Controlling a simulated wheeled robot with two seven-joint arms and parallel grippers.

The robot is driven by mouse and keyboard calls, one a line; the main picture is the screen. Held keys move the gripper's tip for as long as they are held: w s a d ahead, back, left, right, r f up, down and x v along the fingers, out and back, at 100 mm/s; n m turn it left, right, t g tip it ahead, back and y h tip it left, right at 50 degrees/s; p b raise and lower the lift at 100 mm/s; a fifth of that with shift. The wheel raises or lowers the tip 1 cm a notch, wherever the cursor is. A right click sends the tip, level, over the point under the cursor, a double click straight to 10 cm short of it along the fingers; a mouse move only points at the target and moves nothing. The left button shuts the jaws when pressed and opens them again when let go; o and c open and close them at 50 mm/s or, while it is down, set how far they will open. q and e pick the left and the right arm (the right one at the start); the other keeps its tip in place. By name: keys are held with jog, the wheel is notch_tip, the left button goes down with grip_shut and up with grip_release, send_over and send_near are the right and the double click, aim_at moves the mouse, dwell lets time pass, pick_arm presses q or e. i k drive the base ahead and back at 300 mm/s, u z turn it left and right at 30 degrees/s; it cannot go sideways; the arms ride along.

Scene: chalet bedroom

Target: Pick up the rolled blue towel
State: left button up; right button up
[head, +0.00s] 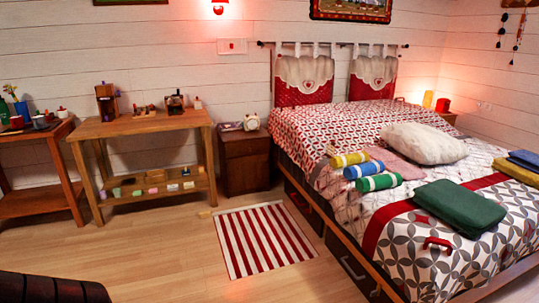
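The rolled blue towel (357,171) lies on the bed (408,268), near its left side edge. It has a pale band around it. It lies between a rolled yellow towel (343,160) at the back and a rolled green towel (372,184) at the front. The three rolls lie close together and roughly parallel. Neither of my grippers is in view, and nothing is seen touching the blue roll.
A folded green cloth (458,206) and a white pillow (423,143) lie on the bed. A striped rug (262,240) lies on the floor beside it. A nightstand (246,166) and a wooden table (140,126) stand along the wall.

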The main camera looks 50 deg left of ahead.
aim_at(373, 167)
jog(key=u, duration=2.4)
jog(key=i, duration=1.9)
jog(key=z, duration=0.4)
jog(key=i, duration=1.35)
jog(key=z, duration=1.4)
jog(key=i, duration=0.2)
jog(key=z, duration=0.2)
